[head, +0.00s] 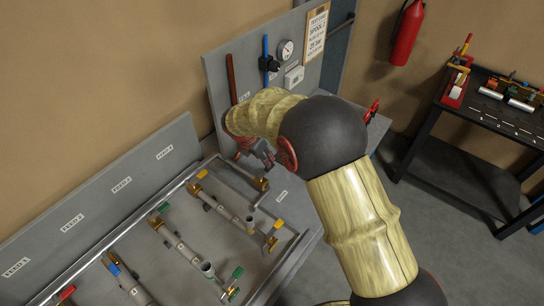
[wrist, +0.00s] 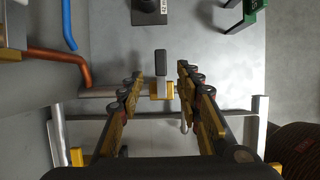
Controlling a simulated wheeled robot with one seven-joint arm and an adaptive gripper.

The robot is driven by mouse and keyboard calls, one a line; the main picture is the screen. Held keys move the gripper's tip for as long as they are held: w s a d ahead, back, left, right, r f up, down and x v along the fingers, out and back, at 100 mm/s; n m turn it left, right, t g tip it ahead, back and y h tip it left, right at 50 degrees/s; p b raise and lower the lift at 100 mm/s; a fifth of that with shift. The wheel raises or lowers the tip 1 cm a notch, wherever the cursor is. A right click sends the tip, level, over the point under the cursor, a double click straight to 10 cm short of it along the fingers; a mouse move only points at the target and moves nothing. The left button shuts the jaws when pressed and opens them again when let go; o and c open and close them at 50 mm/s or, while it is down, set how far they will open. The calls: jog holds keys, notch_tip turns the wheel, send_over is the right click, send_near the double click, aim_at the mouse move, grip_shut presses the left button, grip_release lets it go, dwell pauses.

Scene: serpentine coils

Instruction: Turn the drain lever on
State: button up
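In the wrist view a short black lever (wrist: 160,62) stands on a brass valve body (wrist: 163,89), crosswise to a grey pipe (wrist: 98,93). No readable label confirms it as the drain lever. My gripper (wrist: 159,76) is open, with one finger on each side of the lever and valve. I see gaps between fingers and lever; contact is not visible. In the head view my gripper (head: 266,158) is low in front of the back panel, at the far right end of the pipework, and it hides this valve.
Several valves with coloured levers, such as a green one (head: 238,272) and a red one (head: 67,293), line the bench. A copper pipe (wrist: 60,60) and a blue pipe (wrist: 68,25) are left of my gripper.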

aim_at(266, 172)
jog(key=x, duration=0.7)
jog(key=shift+f, duration=0.2)
jog(key=shift+c, duration=0.2)
jog(key=c, duration=0.7)
grip_shut()
